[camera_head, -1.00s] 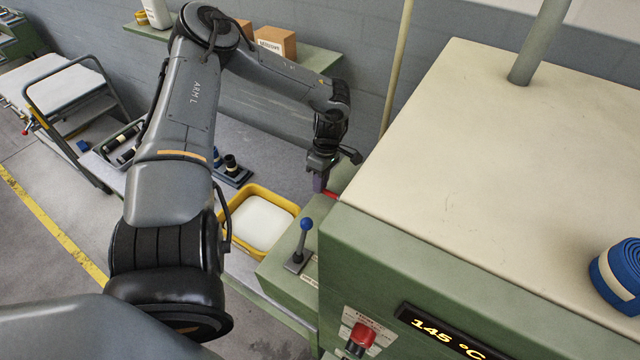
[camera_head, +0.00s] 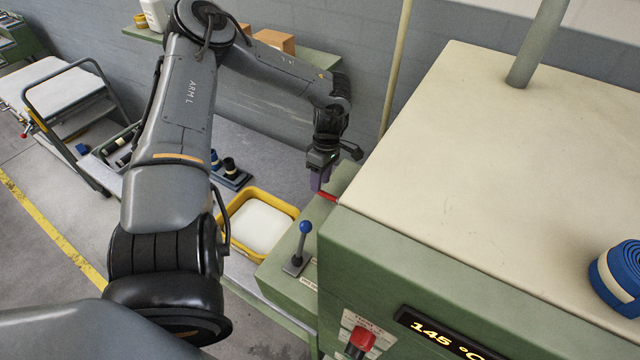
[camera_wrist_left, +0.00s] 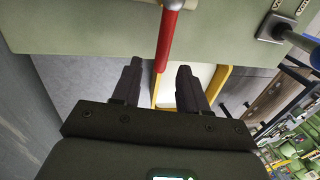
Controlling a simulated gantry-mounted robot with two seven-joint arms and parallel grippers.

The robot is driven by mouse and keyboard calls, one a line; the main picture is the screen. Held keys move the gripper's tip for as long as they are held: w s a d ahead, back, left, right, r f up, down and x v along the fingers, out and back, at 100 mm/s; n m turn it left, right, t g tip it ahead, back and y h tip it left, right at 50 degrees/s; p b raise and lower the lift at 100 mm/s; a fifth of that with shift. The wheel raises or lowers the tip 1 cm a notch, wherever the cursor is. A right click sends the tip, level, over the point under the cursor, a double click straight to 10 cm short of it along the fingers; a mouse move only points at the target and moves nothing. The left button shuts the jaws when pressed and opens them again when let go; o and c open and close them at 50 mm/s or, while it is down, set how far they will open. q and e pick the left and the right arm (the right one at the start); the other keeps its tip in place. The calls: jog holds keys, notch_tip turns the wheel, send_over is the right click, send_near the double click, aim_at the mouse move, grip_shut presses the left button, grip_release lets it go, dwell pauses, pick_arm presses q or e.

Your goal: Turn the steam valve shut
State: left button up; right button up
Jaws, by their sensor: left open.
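A red lever handle (camera_head: 327,196), which looks like the steam valve's handle, sticks out at the left side of the green machine. It also shows in the left wrist view (camera_wrist_left: 168,42), where its tip appears between my fingertips. My left gripper (camera_head: 319,181) is open, pointing down just above and beside the handle. In the left wrist view my gripper (camera_wrist_left: 158,70) has one finger on each side of the handle's end, with visible gaps. I cannot tell the depth between them. The valve body is mostly hidden in the head view. My right gripper is out of view.
A lever with a blue knob (camera_head: 305,227) stands in front of the handle on the green machine. A yellow tray (camera_head: 231,204) is to the left. The cream machine top (camera_head: 480,150) rises close on the right, with a blue roll (camera_head: 620,275) on it.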

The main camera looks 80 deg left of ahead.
pick_arm(q)
notch_tip(320, 180, up, 8)
jog(key=w+a, duration=0.1)
jog(key=shift+r, duration=0.25)
jog(key=shift+a, duration=0.1)
dwell(0.3)
